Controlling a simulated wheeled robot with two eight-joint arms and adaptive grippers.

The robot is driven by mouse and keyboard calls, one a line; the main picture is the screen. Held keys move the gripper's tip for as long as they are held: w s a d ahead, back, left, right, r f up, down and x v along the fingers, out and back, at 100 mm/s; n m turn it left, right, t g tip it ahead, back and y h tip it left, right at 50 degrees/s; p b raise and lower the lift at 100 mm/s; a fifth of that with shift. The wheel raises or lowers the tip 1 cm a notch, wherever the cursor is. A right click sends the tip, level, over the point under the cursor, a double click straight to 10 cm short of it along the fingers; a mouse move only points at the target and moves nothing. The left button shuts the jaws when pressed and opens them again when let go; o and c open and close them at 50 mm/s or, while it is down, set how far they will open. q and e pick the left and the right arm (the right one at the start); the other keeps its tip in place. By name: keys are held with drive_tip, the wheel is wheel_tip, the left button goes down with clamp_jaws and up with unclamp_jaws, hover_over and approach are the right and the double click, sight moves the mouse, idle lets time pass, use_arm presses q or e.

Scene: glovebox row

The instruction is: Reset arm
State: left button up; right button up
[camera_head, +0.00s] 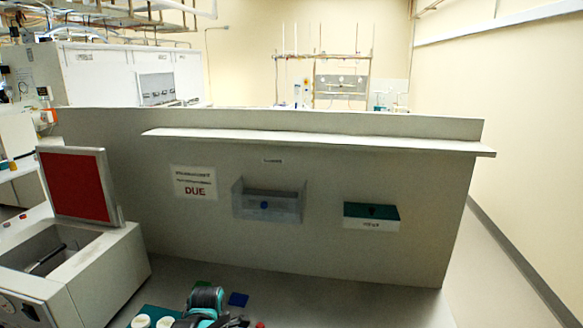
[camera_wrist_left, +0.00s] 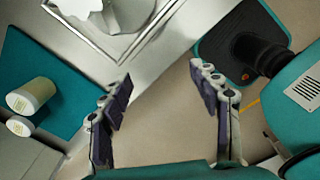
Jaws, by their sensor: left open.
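My left gripper (camera_wrist_left: 160,76) shows in the left wrist view with its two dark-padded fingers spread apart. It is open, and nothing is between the fingers. Below the gap is bare pale floor or surface, with a grey metallic edge beyond it. In the head view, a teal and dark part at the bottom edge looks like my own arm, but no fingers can be made out there. My right gripper is in neither view.
White cups (camera_wrist_left: 33,96) stand on a teal mat (camera_wrist_left: 62,80) left of the gripper. In the head view, an open box (camera_head: 110,275) with a red-faced lid (camera_head: 76,184) stands left. A grey partition (camera_head: 300,243) with a bin (camera_head: 268,208) and green-topped box (camera_head: 371,217) stands ahead.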

use_arm(q)
drive_tip(key=s+r+m+t, duration=0.3)
drive_tip(key=s+r+m, duration=0.5)
drive_tip(key=r+m, duration=0.3)
drive_tip(key=s+m+t, duration=0.4)
drive_tip(key=s+m, duration=0.3)
drive_tip(key=m, duration=0.9)
drive_tip(key=shift+s+d+f, duration=0.15)
drive_tip(key=shift+d, duration=0.15)
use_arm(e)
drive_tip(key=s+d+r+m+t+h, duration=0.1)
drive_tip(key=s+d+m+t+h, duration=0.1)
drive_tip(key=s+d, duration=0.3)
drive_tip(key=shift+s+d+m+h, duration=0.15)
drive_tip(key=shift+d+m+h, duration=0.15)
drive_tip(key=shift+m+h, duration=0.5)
